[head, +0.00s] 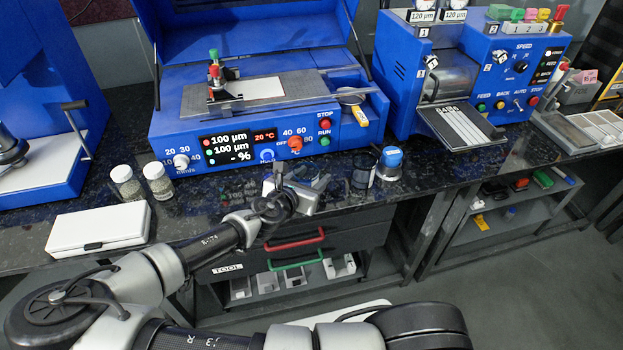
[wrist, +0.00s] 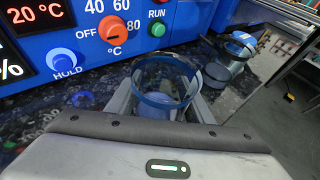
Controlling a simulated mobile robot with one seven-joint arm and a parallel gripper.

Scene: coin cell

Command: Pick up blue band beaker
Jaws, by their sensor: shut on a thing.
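A clear glass beaker with a blue band (wrist: 160,100) stands upright between the fingers of my gripper (wrist: 163,106) in the wrist view. The fingers are shut on its sides, and the gripper body hides its lower part. In the head view my gripper (head: 318,186) is at the front edge of the dark bench, in front of the blue machine with the display. The beaker is hard to make out there against the speckled top. I cannot tell whether its base touches the bench.
A dark glass vessel (head: 363,172) and a blue-topped jar (head: 390,163) stand just right of my gripper. The blue machine's panel (head: 250,143) is close behind. Two small jars (head: 157,181) and a white case (head: 98,229) are on the left.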

